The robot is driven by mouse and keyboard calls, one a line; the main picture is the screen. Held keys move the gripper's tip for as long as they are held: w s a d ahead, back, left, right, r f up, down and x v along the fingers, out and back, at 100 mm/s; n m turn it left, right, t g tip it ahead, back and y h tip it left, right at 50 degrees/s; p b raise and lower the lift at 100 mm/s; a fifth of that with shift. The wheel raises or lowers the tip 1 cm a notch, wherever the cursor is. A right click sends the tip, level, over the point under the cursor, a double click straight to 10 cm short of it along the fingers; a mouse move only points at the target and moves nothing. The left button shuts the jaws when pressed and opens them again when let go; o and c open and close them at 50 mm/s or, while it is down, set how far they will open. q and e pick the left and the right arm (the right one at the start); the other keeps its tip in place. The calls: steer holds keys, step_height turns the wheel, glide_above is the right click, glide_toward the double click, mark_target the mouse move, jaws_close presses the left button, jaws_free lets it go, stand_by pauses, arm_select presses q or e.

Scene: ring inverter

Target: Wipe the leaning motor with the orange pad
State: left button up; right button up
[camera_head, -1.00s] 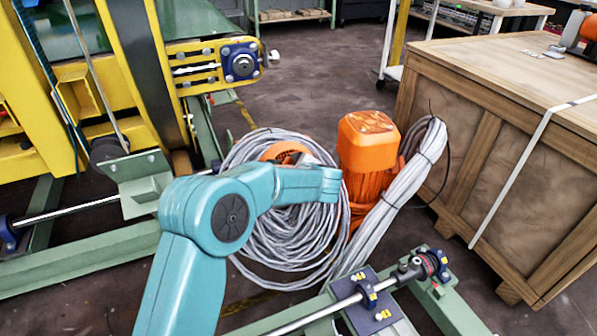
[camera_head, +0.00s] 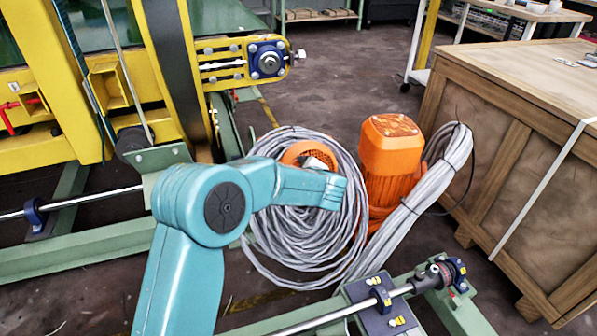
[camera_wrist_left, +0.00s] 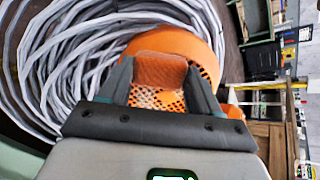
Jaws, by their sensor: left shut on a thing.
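One orange motor (camera_head: 304,149) shows behind my arm, within the grey cable coil; its round end with a perforated grille shows in the left wrist view (camera_wrist_left: 205,55). A second orange motor (camera_head: 390,152) stands just right of it, nearly upright. My left gripper (camera_wrist_left: 159,72) is shut on the orange pad (camera_wrist_left: 158,68). The pad is in front of the grilled motor end and overlaps it in the wrist view; I cannot tell if they touch. In the head view the gripper is mostly hidden beyond my teal wrist. My right gripper is not in view.
A large grey cable coil (camera_head: 285,222) surrounds the grilled motor, with a cable bundle (camera_head: 425,200) at the upright motor's right. A wooden crate (camera_head: 500,130) stands right, a yellow machine (camera_head: 60,75) left. Green rails with a shaft (camera_head: 340,312) cross the front.

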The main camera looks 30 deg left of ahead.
arm_select(q)
steer(key=shift+v, duration=2.8)
steer(key=shift+d+r, duration=0.15)
steer(key=v, duration=0.2)
steer(key=shift+s+d+r, duration=0.15)
steer(key=shift+s+d, duration=0.1)
steer(key=shift+p, duration=0.3)
